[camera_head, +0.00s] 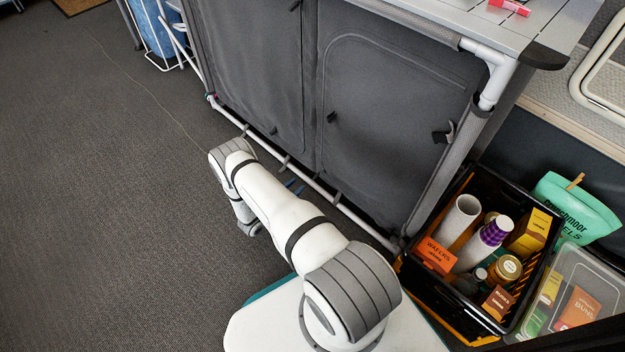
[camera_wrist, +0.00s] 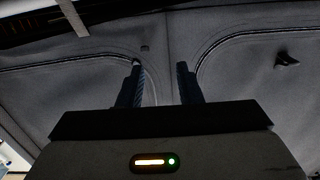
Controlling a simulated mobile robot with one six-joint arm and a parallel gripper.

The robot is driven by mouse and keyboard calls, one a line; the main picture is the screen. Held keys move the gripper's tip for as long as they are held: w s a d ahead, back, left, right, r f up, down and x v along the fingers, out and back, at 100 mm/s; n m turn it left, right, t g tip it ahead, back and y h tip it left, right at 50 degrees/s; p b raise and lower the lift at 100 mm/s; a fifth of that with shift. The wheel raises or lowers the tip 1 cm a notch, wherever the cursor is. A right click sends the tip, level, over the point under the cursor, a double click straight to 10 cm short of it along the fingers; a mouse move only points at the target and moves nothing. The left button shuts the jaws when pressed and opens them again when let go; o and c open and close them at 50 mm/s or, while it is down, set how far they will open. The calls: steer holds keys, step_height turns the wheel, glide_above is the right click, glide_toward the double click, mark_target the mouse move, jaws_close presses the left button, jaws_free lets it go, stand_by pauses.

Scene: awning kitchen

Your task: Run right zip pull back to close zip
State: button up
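The grey fabric cupboard (camera_head: 385,95) has a right door panel outlined by a curved zip seam (camera_head: 365,38). A small dark tab, probably a zip pull (camera_head: 331,116), hangs at the left side of that panel. Another dark tab (camera_head: 443,133) sits near its right edge. In the wrist view a dark tab (camera_wrist: 286,60) stands out on the right panel; I cannot tell which one it is. My gripper (camera_wrist: 160,78) is open, its two fingers apart with nothing visible between them, below the doors' dividing seam. In the head view my arm mostly hides it near the cupboard's bottom rail.
A black crate (camera_head: 412,272) of packets and jars stands right of the cupboard. A clear box (camera_head: 598,268) and a green bag (camera_head: 577,210) are beside it. The grey tabletop (camera_head: 510,38) overhangs above. A white bottom rail (camera_head: 330,193) runs along the cupboard. The carpet (camera_head: 95,190) at left is clear.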

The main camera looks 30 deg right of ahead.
steer(key=d+b, duration=0.2)
steer(key=d, duration=0.5)
steer(key=shift+d+f+h+b, duration=0.3)
steer(key=shift+d+f, duration=0.05)
steer(key=shift+d, duration=0.05)
jaws_close()
stand_by(0.3)
